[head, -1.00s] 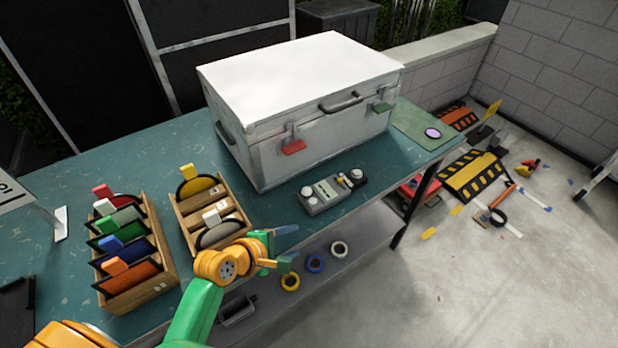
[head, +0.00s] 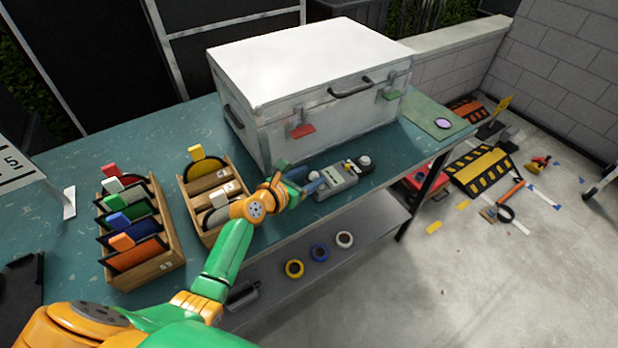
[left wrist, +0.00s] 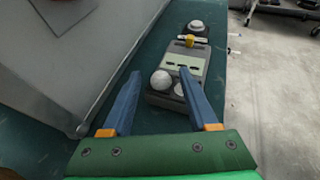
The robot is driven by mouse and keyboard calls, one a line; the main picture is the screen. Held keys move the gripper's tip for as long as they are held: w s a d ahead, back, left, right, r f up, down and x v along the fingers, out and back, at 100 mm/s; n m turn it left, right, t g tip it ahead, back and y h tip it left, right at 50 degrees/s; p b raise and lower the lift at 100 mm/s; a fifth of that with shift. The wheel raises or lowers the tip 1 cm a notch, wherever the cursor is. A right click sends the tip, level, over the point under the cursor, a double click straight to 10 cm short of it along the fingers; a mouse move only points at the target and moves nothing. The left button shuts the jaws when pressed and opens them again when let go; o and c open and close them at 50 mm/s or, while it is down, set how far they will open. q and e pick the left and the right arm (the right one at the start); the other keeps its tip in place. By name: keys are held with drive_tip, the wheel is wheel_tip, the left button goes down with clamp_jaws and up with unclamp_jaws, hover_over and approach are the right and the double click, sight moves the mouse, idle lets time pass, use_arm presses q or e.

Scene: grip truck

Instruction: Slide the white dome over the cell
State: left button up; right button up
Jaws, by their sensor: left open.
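The grey hand-held meter (head: 337,182) lies on the teal bench in front of the white case; it also shows in the left wrist view (left wrist: 187,62). At its near end, the left wrist view shows a round white dome (left wrist: 161,79). Beside it is a smaller pale round spot (left wrist: 180,90), perhaps the cell, partly hidden by a finger. My left gripper (head: 304,180) is open above this near end, which it hides in the head view. Its blue fingers (left wrist: 160,73) appear on either side of the dome; contact cannot be told.
The large white case (head: 310,85) stands close behind the meter. Wooden racks (head: 160,262) with coloured pieces stand to the left. A lower shelf (head: 265,290) holds tape rolls. The bench's front edge is close to the meter.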

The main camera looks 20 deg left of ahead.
use_arm(q)
drive_tip(key=shift+s+r, duration=0.1)
clamp_jaws()
idle(1.3)
